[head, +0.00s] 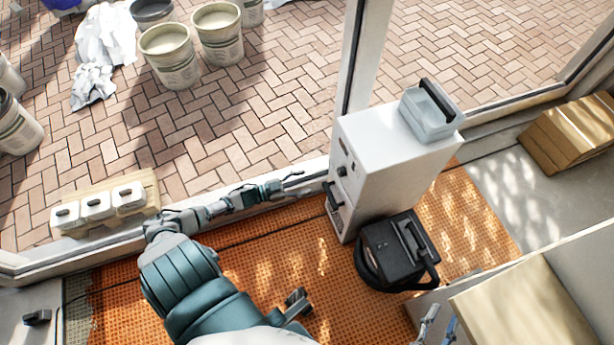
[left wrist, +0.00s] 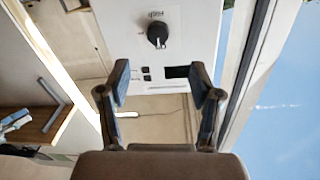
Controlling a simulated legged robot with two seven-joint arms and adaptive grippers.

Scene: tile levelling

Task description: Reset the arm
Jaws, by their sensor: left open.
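My left arm comes up from the bottom of the head view and its forearm bends to the right. My left gripper (head: 292,184) is open and empty, just left of the white cabinet (head: 385,165). In the left wrist view, the open fingers of my left gripper (left wrist: 160,86) frame the cabinet's front panel (left wrist: 190,25), which has a black knob (left wrist: 157,36) and a dark display (left wrist: 177,72). Nothing is between the fingers. What looks like my right gripper (head: 437,325) shows small at the bottom edge; its opening is unclear.
A black machine with a hose (head: 400,250) stands beside the cabinet on the orange mat (head: 320,255). A grey case (head: 430,110) sits on the cabinet. White containers (head: 97,207) stand along the sill at left. Buckets (head: 170,55) stand outside on brick paving. Cardboard (head: 525,305) lies bottom right.

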